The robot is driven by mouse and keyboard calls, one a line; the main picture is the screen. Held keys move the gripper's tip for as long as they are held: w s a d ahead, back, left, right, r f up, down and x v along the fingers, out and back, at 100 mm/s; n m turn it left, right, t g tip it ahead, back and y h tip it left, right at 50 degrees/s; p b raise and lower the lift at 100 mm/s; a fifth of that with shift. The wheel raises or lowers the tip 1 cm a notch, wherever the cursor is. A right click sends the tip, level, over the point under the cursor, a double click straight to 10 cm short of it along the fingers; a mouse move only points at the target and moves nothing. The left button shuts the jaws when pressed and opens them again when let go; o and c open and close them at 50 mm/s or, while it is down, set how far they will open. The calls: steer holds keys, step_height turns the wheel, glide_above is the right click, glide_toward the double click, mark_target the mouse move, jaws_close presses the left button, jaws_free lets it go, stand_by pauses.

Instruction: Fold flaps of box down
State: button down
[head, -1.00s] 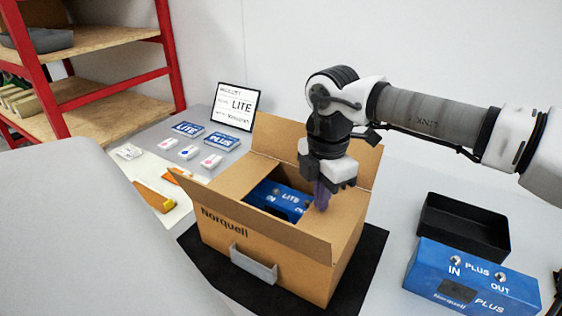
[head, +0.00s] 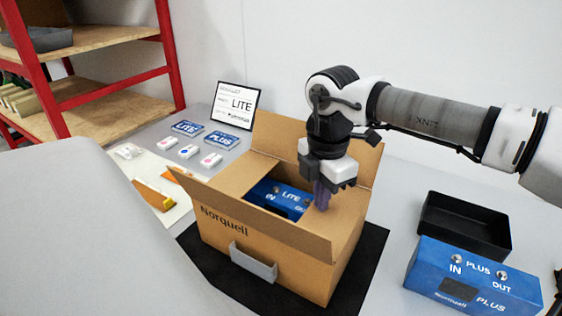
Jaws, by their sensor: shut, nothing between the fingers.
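An open cardboard box (head: 258,233) marked Norquell stands on a black mat (head: 370,262). Its back flap (head: 277,138) stands up behind the opening. The left flap (head: 241,178) and the right flap (head: 338,216) lie inward over the opening, leaving a gap in the middle. The front flap (head: 290,238) leans outward. A blue LITE unit (head: 281,199) shows inside through the gap. My gripper (head: 322,203) points down, shut and empty, with its fingertips at the right flap. I cannot tell whether they touch it.
A blue PLUS unit (head: 472,280) and a black tray (head: 464,228) stand at the right. Behind the box at the left are a LITE sign (head: 236,106) and blue cards (head: 221,140).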

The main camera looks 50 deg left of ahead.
step_height(320, 180, up, 8)
steer(key=p, duration=0.4)
steer(key=shift+f, duration=0.2)
